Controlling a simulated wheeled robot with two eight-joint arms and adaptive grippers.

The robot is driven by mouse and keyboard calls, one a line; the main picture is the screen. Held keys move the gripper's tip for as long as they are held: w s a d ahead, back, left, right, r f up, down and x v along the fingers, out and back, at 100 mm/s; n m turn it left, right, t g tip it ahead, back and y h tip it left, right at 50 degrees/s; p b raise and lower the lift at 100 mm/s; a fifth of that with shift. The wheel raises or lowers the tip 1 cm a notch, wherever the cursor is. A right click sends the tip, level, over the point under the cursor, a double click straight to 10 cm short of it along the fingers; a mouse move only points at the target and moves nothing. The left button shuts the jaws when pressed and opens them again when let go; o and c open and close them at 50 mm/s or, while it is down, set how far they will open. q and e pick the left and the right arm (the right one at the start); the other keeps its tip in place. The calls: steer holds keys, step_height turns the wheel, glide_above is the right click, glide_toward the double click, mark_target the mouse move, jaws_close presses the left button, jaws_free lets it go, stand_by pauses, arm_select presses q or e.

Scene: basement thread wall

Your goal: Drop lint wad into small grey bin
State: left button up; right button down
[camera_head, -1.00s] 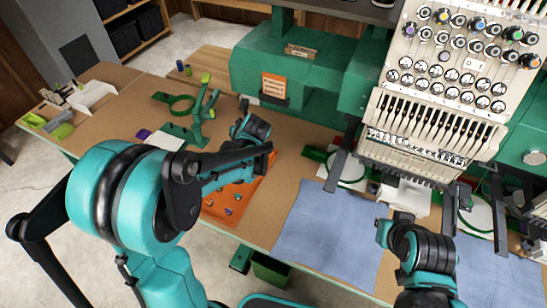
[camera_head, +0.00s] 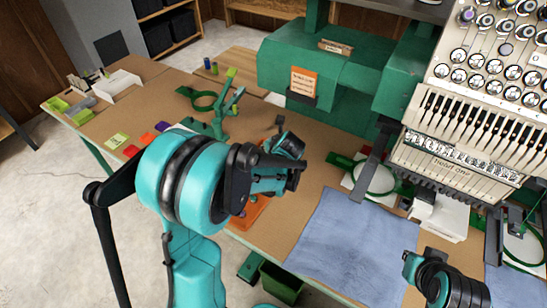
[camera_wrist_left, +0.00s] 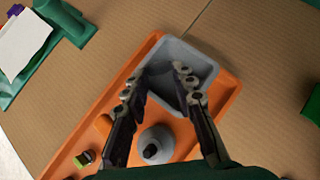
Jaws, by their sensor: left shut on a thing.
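The small grey bin (camera_wrist_left: 205,60) is an open square tub at the upper end of the orange tray in the left wrist view. My left gripper (camera_wrist_left: 161,78) is above it, with its fingertips over the bin's opening and some space between them. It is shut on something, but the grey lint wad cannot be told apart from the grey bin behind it. In the head view my left arm hides the bin and most of the orange tray (camera_head: 250,213).
A grey round piece with a dark knob (camera_wrist_left: 157,143) and a small green-topped item (camera_wrist_left: 84,158) lie on the tray. A blue cloth (camera_head: 355,245) covers the table's front edge. A green hoop stand (camera_head: 212,105) and the embroidery machine (camera_head: 470,140) stand behind.

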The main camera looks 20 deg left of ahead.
arm_select(q)
steer(key=o, duration=0.7)
steer(key=v, duration=1.2)
steer(key=s+d+n+h, duration=0.2)
steer(key=s+n, duration=0.4)
steer(key=n, duration=0.3)
steer(key=s+d+f+n+h, duration=0.1)
steer(key=s+n, duration=0.5)
steer(key=n, duration=0.3)
steer(key=s+d+n+h, duration=0.2)
steer(key=s+n, duration=0.5)
steer(key=n, duration=0.3)
steer(key=shift+d+f+h, duration=0.25)
steer(key=shift+d+h, duration=0.05)
